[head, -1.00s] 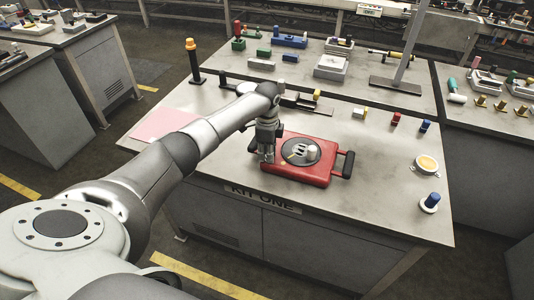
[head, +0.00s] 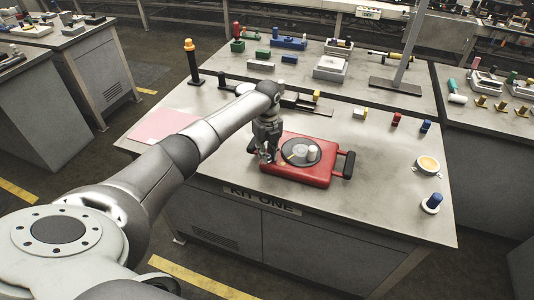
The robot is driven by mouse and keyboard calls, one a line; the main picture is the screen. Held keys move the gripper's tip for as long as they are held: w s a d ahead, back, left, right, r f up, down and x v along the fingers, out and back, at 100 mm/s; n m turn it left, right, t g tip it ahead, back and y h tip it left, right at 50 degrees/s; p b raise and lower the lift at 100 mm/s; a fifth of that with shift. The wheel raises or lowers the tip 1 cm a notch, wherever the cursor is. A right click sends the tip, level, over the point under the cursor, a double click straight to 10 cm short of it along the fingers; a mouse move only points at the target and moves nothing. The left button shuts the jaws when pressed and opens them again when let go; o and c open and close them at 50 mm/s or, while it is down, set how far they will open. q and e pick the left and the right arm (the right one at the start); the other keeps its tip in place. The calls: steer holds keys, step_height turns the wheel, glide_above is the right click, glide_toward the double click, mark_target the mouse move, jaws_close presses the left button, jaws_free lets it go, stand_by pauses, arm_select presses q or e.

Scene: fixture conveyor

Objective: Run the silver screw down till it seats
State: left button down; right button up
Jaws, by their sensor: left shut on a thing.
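A red fixture (head: 310,176) with black handles lies on the near bench. A round grey plate (head: 291,161) is set in its top, with pale cylindrical pieces (head: 312,154) standing on it. My left gripper (head: 268,158) points down over the fixture's left end, beside the round plate. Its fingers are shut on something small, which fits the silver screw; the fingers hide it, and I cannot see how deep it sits. My right gripper is out of view.
A pink mat (head: 165,125) lies left on the bench. A yellow-topped round piece (head: 427,165) and a blue-topped peg (head: 433,202) stand at the right. A tall black-and-orange post (head: 192,62) stands at the back left. The bench right of the fixture is largely clear.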

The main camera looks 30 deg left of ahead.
arm_select(q)
steer(key=shift+m, duration=0.9)
steer(key=c, duration=1.3)
jaws_free()
steer(key=shift+r, duration=0.1)
step_height(320, 180, up, 12)
steer(key=shift+f, duration=0.1)
